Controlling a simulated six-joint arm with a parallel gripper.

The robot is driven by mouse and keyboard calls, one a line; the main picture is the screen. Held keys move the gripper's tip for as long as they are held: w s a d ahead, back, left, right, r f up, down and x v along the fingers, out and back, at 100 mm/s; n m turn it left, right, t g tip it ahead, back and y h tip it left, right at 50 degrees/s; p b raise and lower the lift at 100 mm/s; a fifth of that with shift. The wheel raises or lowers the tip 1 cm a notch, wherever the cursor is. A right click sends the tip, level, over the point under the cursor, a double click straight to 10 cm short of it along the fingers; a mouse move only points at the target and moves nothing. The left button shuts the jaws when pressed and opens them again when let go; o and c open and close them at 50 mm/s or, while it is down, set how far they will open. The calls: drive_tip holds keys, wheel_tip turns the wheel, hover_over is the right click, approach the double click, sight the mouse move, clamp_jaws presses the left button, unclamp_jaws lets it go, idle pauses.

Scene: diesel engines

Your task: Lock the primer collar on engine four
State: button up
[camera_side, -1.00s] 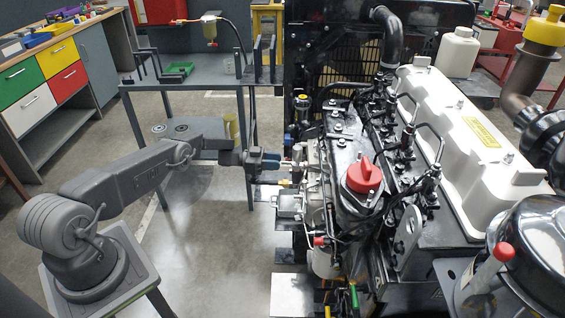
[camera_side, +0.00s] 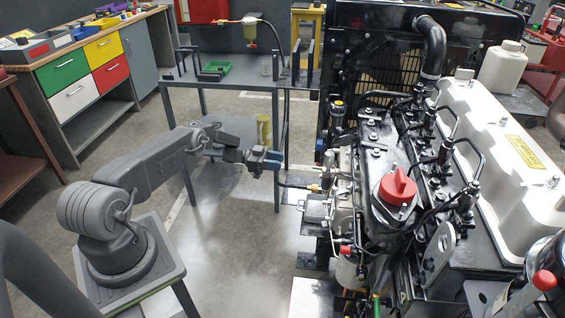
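The engine (camera_side: 372,147) fills the right half of the view, with a red cap (camera_side: 397,187) on top and a long white cover (camera_side: 505,135). My gripper (camera_side: 277,162), with blue parts at its end, is left of the engine's near side, with a gap between them. Its fingers are too small to tell whether they are open or shut, and I see nothing clearly held. A small brass-coloured fitting (camera_side: 314,187) on a dark line sits at the engine's left side, below and right of my gripper. I cannot pick out the primer collar for certain.
A grey bench (camera_side: 235,84) with a green tray (camera_side: 215,68) and upright brackets stands behind my arm. A yellowish cylinder (camera_side: 264,131) stands on its lower shelf. A drawer cabinet (camera_side: 85,85) is at far left. The floor below my gripper is clear.

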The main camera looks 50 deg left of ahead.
drive_tip(key=w+d+r+m+t+y, duration=0.1)
drive_tip(key=w+d+r+m+t, duration=0.1)
drive_tip(key=d+t, duration=0.35)
drive_tip(key=m+y, duration=0.3)
drive_tip(key=y, duration=1.4)
approach(314, 168)
drive_tip(key=x, duration=1.2)
drive_tip(key=shift+w, duration=0.1)
clamp_jaws()
